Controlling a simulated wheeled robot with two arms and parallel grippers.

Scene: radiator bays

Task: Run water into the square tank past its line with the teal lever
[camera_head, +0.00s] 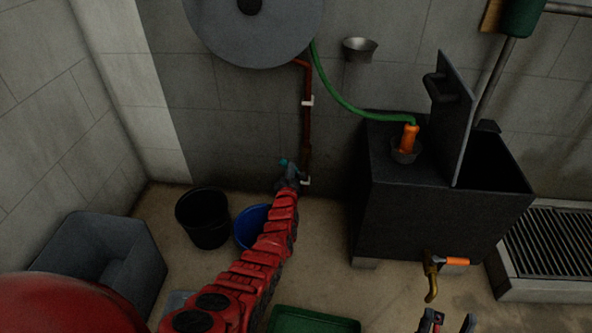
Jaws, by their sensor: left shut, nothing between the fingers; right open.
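The square tank (425,215) is a dark box at the right with its lid (458,120) raised. Its inside is dark, and I cannot see a line or water in it. The teal lever (284,163) is at the low end of the brown wall pipe (308,130), mostly hidden behind my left gripper. My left gripper (289,175) is shut and empty, right at the lever; I cannot tell whether it touches. My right gripper (448,322) is open and empty at the bottom edge, below the tank's brass tap (431,280).
A green hose (343,95) runs from the round grey drum (255,35) to an orange nozzle (408,138) in the tank's top. Black (203,220) and blue (247,228) buckets, a grey bin (90,245) and a green tray (312,320) stand on the floor. A grate (552,240) is at right.

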